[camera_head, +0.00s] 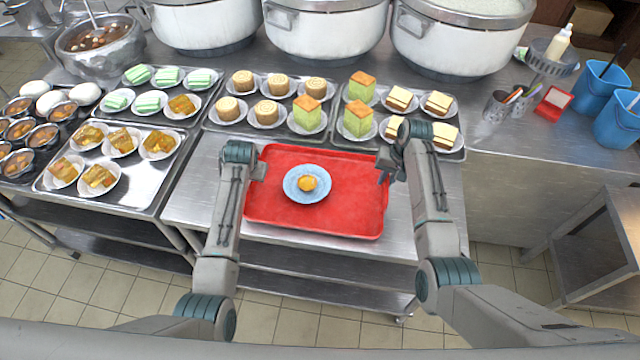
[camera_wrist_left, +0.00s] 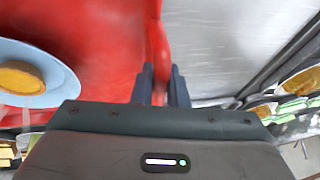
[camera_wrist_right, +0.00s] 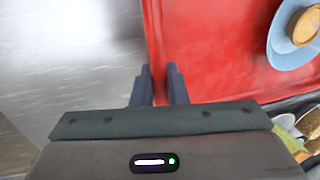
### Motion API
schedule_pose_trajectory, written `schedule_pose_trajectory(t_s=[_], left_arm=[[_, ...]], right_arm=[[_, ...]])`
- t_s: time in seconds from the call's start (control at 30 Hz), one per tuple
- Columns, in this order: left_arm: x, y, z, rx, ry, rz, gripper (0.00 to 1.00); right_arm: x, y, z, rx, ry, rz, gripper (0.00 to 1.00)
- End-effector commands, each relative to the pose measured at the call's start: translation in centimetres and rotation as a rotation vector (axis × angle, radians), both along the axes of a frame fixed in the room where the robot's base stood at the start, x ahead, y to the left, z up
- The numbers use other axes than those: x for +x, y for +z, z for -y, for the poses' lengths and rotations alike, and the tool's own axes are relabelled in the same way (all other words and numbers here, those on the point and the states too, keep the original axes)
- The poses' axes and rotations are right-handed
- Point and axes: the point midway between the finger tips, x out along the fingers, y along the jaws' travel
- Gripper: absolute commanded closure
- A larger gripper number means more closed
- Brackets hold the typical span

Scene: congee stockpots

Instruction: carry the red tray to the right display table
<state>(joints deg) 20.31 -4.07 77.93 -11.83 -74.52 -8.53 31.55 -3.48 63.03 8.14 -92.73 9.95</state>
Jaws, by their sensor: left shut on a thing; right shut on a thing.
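The red tray (camera_head: 350,215) lies level at the front of a steel table (camera_head: 195,200), the right one of two carts holding food. A blue plate (camera_head: 291,194) with a small golden-yellow food item (camera_head: 308,184) stands on the tray. My left gripper (camera_head: 259,171) is shut on the tray's left rim; in the left wrist view the rim runs between its fingers (camera_wrist_left: 160,85). My right gripper (camera_head: 384,176) is shut on the right rim, also seen in the right wrist view (camera_wrist_right: 158,85). I cannot tell whether the tray touches the tabletop.
Metal trays of cakes (camera_head: 266,112) and sandwiches (camera_head: 402,99) stand just behind the red tray. The left cart (camera_head: 165,185) carries more pastries and bowls. Large stockpots (camera_head: 325,35) stand at the back. Blue buckets (camera_head: 598,88) are at the right; bare counter (camera_head: 500,140) lies nearer.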

Motion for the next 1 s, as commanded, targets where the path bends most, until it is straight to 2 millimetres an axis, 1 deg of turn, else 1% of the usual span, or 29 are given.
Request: schedule_pose_trajectory(t_s=[0.03,0.13,0.17,0.2,0.27,0.53,0.67,0.77,1.0], left_arm=[[0.1,-0.5,0.0,0.001,0.000,0.002,1.00],[0.0,-1.0,0.0,0.001,0.000,0.002,1.00],[0.0,-0.8,0.0,0.001,0.000,0.000,0.83],[0.0,-0.7,0.0,0.001,0.000,0.000,0.75],[0.0,-0.7,0.0,0.001,0.000,0.000,0.65],[0.0,-0.7,0.0,0.000,0.000,0.000,0.65],[-0.3,0.0,0.1,0.000,0.000,0.001,0.65],[-0.9,1.2,0.3,0.000,0.000,0.002,0.65],[-2.9,5.9,1.0,-0.002,0.000,0.004,0.65]], right_arm=[[0.1,-0.5,0.0,-0.001,0.000,0.002,1.00],[0.1,-1.0,0.0,-0.001,0.000,0.002,1.00],[0.0,-0.9,0.0,-0.001,0.000,0.001,0.83],[0.0,-0.7,0.0,-0.001,0.000,0.001,0.75],[0.0,-0.7,0.0,-0.001,0.000,0.000,0.65],[0.0,-0.7,0.0,0.000,0.000,0.000,0.65],[0.0,-0.7,0.0,0.000,0.000,0.000,0.65],[0.0,-0.7,0.0,0.000,0.000,0.000,0.65],[0.0,-0.8,0.0,0.000,0.000,0.000,0.65]])
